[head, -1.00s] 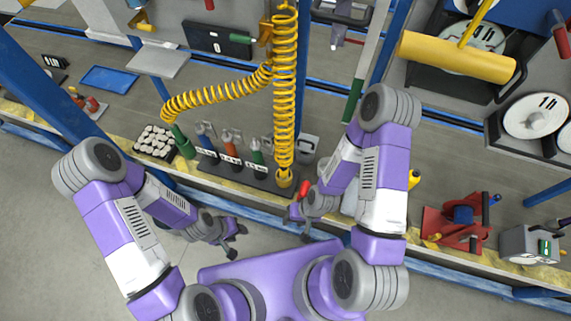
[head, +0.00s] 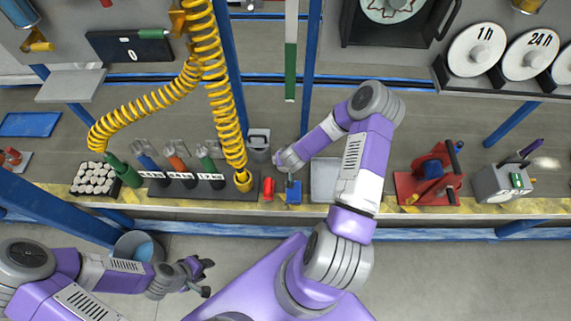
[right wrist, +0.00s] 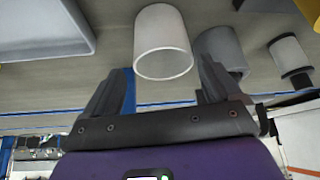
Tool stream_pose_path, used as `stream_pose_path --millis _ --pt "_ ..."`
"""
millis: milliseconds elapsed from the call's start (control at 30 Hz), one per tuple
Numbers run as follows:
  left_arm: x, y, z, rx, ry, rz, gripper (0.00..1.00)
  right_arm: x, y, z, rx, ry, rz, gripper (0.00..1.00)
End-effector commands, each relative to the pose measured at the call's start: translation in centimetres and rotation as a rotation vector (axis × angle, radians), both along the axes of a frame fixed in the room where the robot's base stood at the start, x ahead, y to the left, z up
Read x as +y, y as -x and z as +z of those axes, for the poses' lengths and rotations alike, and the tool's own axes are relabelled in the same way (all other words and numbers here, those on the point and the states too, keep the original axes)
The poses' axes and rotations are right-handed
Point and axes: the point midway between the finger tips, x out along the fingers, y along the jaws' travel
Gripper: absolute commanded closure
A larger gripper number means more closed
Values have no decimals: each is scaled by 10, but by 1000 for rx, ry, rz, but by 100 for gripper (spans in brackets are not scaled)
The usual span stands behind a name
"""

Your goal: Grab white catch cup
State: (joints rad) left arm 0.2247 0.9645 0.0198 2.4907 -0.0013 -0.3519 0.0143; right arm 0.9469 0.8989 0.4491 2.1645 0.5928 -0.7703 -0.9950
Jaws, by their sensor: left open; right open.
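The white catch cup (right wrist: 163,42) shows in the right wrist view as a pale cylinder with its open rim toward the camera. It lies ahead of my right gripper (right wrist: 162,78), between the lines of its two spread fingers. The gripper is open, and I see no contact with the cup. In the head view my right gripper (head: 290,176) is low over the workbench, and I cannot make out the cup, which the arm may hide. My left gripper (head: 207,277) is open and empty in front of the bench, near a bucket.
A bottle rack (head: 212,190) stands left and a red device (head: 427,178) right. A yellow coiled hose (head: 222,90) hangs above.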

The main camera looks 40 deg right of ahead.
Motion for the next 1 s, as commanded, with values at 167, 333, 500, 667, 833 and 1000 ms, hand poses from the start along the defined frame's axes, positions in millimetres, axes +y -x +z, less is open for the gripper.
stream_pose_path --millis 167,333,500,667,833,1000 --pt "0 0 -9 0 0 0 57 -5 -9 -19 2 -1 -2 9" --pt "0 0 -21 0 0 0 57 -9 -22 -40 0 -4 -5 9" --pt "0 0 -29 0 0 0 57 -14 -32 -58 1 -2 -2 9" --pt "0 0 -30 0 0 0 57 -15 -35 -60 2 -1 0 9" --pt "0 0 -29 0 0 0 57 -15 -35 -60 2 -1 1 12" --pt "0 0 -29 0 0 0 57 -15 -35 -60 2 -1 1 38"
